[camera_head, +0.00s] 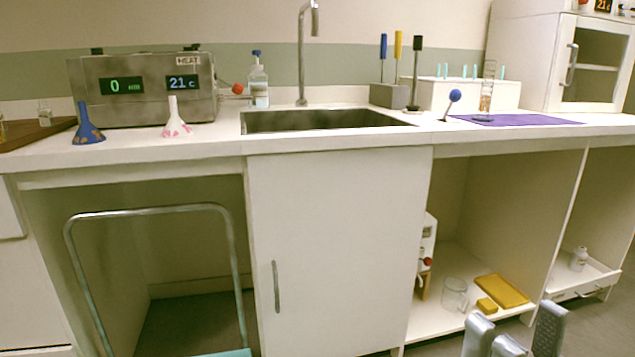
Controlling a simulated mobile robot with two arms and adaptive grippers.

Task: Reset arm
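My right gripper (518,332) shows at the bottom right edge, in front of the lower shelf. Its grey fingers point up and stand apart, with nothing seen between them. Its base and the rest of the arm are cut off by the frame. My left gripper is not in view. A small clear bottle with amber contents (486,100) stands upright on a purple mat (540,119) on the counter, well above and behind my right gripper.
A metal-framed cart (150,210) stands lower left.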

